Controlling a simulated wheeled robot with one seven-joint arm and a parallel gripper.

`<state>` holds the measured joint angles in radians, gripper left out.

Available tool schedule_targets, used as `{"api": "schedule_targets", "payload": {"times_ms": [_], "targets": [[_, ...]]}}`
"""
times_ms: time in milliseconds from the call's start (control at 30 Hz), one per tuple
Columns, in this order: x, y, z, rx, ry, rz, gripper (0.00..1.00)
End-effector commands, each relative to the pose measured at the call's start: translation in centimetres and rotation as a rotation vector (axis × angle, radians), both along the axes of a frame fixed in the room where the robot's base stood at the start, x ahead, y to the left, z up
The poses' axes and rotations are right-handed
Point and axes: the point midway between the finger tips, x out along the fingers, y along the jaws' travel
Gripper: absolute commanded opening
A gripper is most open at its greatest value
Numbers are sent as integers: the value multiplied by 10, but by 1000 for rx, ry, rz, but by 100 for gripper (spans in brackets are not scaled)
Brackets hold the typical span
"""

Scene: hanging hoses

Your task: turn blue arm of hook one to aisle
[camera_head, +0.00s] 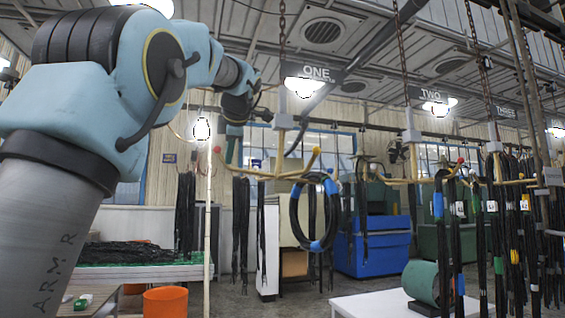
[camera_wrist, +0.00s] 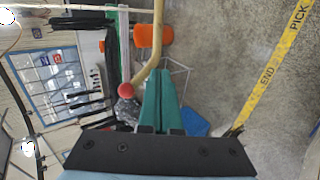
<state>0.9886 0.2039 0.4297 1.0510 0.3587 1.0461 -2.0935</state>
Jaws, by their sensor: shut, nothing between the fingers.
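Hook one hangs on a chain under the sign marked ONE (camera_head: 317,73). Its yellow arms (camera_head: 265,174) spread from a pale hub (camera_head: 283,121). One arm has a red tip (camera_head: 217,149), another a yellow tip (camera_head: 316,150). I cannot make out a blue tip for certain. A black hose coil with blue bands (camera_head: 294,215) hangs at the hook's right side. My gripper (camera_head: 231,155), with teal fingers, points down at the hook's left side, near the red tip. In the wrist view my shut, empty fingers (camera_wrist: 163,78) are close beside a yellow arm (camera_wrist: 157,45) with a red tip (camera_wrist: 126,90); contact cannot be told.
Hook two (camera_head: 411,136) hangs to the right with hoses, and more loaded hooks crowd beyond it. A white table (camera_head: 350,307) with a green drum (camera_head: 421,282) stands below. An orange bin (camera_head: 165,302) stands at lower left. A yellow floor line (camera_wrist: 277,70) shows in the wrist view.

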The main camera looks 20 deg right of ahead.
Motion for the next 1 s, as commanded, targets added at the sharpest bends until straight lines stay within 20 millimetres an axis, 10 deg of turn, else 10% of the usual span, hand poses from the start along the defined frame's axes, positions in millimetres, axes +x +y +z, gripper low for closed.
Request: {"api": "schedule_targets", "payload": {"times_ms": [1000], "targets": [[-22,-18,62,-1,-1,-2,0]]}}
